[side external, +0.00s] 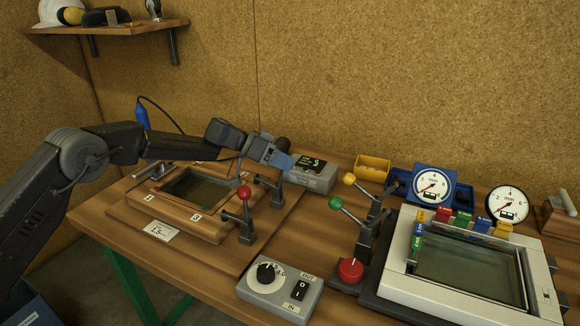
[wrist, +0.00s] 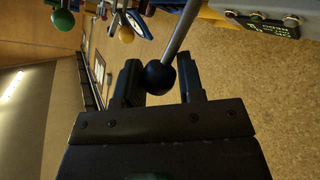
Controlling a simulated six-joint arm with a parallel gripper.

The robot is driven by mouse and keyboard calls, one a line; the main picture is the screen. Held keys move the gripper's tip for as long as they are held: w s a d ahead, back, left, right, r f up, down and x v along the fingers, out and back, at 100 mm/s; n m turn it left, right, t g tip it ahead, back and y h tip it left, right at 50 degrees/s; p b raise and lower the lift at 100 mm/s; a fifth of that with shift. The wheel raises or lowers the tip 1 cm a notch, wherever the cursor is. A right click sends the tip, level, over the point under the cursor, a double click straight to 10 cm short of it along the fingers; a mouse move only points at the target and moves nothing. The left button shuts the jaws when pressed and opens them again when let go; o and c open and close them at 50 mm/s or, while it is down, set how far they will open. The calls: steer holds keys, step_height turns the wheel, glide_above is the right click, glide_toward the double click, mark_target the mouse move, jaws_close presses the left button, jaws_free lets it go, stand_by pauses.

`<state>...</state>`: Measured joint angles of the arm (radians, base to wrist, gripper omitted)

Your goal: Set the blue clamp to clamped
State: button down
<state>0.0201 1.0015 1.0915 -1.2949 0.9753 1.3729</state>
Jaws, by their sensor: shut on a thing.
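The blue clamp (side external: 277,190) stands at the right rear corner of the left wooden frame (side external: 160,220), behind the red-knobbed clamp. Its upper lever and knob are mostly hidden by my gripper in the side view. My gripper (side external: 281,155) is at the top of this clamp. In the wrist view, a dark round knob (wrist: 157,77) on a grey rod (wrist: 180,35) sits between the two fingers of my gripper (wrist: 162,80), which are shut on it. The knob looks nearly black there. I cannot tell the lever's exact angle.
A red-knobbed clamp (side external: 244,210) stands close in front. A grey box with a lit display (side external: 310,173) is just right. Yellow (side external: 349,179) and green (side external: 335,203) knobbed levers, a red button (side external: 350,270) and a dial box (side external: 280,290) lie further right and front.

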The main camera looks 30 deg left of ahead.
steer(key=shift+a+r+n+h, duration=0.1)
steer(key=shift+a+n+h, duration=0.2)
steer(key=shift+a+h, duration=0.7)
steer(key=shift+d, duration=0.1)
steer(key=c, duration=0.8)
jaws_free()
steer(key=shift+o, duration=0.2)
steer(key=v, duration=1.4)
steer(key=shift+s+f, duration=0.2)
